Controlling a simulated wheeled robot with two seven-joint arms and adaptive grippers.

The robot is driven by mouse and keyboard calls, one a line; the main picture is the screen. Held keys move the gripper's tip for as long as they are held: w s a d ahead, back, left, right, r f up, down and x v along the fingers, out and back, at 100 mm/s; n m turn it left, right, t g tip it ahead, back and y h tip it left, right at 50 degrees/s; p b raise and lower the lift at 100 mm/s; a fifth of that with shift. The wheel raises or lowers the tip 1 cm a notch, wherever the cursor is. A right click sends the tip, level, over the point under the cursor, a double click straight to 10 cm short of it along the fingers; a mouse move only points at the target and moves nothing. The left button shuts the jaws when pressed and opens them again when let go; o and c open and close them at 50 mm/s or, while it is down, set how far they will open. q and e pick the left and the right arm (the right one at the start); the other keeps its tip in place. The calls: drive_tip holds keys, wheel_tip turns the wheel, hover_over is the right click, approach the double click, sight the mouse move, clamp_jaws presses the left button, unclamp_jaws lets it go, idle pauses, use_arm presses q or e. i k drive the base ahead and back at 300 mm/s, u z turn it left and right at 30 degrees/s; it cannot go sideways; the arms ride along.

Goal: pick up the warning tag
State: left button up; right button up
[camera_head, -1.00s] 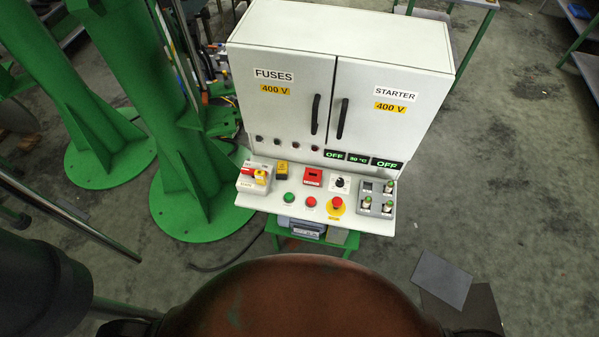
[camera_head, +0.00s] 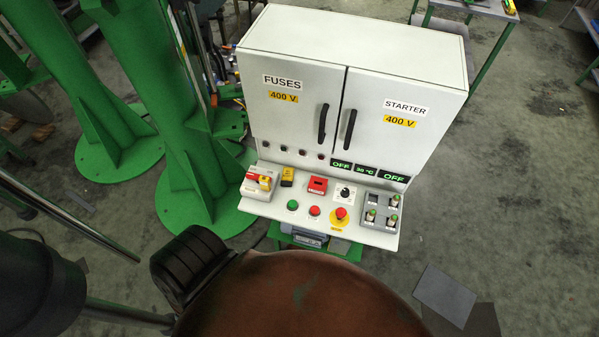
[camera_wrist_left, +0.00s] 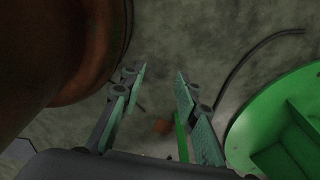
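A small red tag-like block (camera_head: 317,185) lies on the sloping control panel (camera_head: 262,207) below the white cabinet. A small yellow block (camera_head: 287,176) lies to its left. The print on both is too small to read, so I cannot tell for certain which is the warning tag. My left gripper (camera_wrist_left: 160,82) is open and empty in the left wrist view, with bare floor beyond its fingers. It is well away from the panel. Its fingers cannot be made out in the head view. My right gripper is not in view.
The white cabinet (camera_head: 300,140) has two doors with black handles. The panel also carries a red-yellow switch (camera_head: 263,181), buttons, an emergency stop (camera_head: 340,214) and a grey block (camera_head: 378,218). Green column bases (camera_head: 200,205) stand to the left. Grey plates (camera_head: 445,293) lie on the floor at right.

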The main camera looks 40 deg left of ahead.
sight(286, 180)
drive_tip(key=i, duration=0.5)
drive_tip(key=u, duration=1.8)
